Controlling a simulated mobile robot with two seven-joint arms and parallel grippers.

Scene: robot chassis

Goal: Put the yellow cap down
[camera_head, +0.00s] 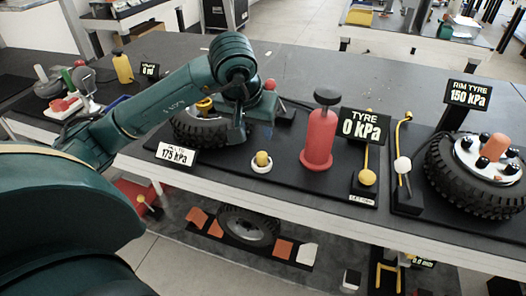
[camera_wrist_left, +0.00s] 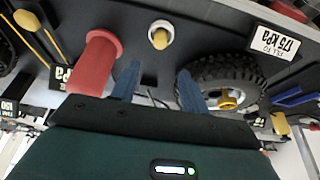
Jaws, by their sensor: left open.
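The yellow cap (camera_head: 262,158) sits in a small white ring holder (camera_head: 261,168) on the black bench mat. The cap also shows in the left wrist view (camera_wrist_left: 159,39), inside the same white ring (camera_wrist_left: 169,28). My left gripper (camera_head: 252,136) is above and behind the cap, apart from it. In the left wrist view its two blue fingers (camera_wrist_left: 160,75) are spread with nothing between them, and the cap lies beyond the tips. My right gripper is not in view.
A red pump cylinder (camera_head: 320,137) stands right of the cap. A tyre (camera_head: 195,130) with a brass-coloured valve (camera_wrist_left: 228,99) lies to the left, behind a "175 kPa" sign (camera_head: 176,154). A "TYRE 0 kPa" display (camera_head: 364,126) and a rimmed tyre (camera_head: 458,184) are further right.

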